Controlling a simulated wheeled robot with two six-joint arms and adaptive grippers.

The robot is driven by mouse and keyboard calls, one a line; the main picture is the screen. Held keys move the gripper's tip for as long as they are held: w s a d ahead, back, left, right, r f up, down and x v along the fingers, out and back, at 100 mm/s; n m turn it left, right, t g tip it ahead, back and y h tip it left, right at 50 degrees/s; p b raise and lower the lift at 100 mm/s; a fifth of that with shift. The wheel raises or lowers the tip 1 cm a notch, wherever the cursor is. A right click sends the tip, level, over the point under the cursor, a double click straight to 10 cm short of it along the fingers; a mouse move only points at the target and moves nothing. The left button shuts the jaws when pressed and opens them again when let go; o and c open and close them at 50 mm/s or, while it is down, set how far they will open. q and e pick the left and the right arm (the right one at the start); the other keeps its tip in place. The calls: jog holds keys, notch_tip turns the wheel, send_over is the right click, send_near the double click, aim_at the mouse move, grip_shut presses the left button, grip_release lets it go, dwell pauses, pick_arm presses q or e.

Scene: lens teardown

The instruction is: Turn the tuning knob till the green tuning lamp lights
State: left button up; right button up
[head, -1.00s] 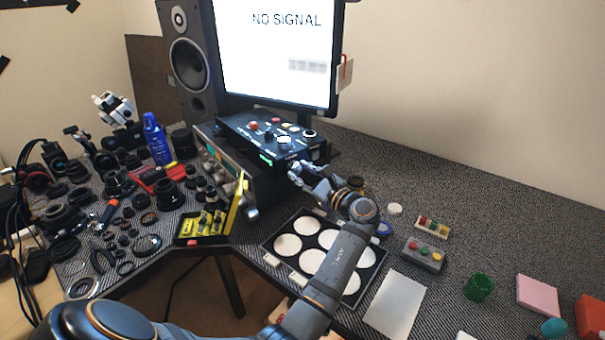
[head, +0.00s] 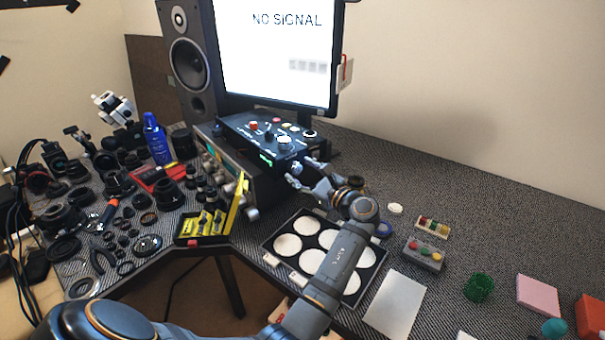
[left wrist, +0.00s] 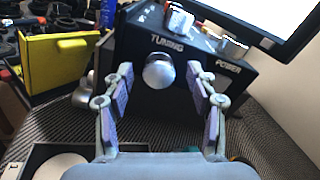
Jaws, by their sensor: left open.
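The tuning knob (left wrist: 159,70) is a round silver knob on the front face of the black box (head: 262,139), under the word TUNING in the left wrist view. My left gripper (head: 306,171) is open in front of the box's front face. In the left wrist view its two padded fingers (left wrist: 160,92) stand on either side of the knob, apart from it. A small green light (head: 267,158) glows on the front of the box in the head view; I cannot tell whether it is the tuning lamp. My right gripper is not in view.
The monitor (head: 275,60) reading NO SIGNAL stands behind the box. A yellow case (head: 240,205) is to the left, and a tray of white discs (head: 268,243) lies below my left arm. Lens parts crowd the left; the table at the back right is clear.

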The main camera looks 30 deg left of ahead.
pick_arm(q)
notch_tip(320, 180, up, 10)
jog(key=shift+f, duration=0.2)
dwell(0.4)
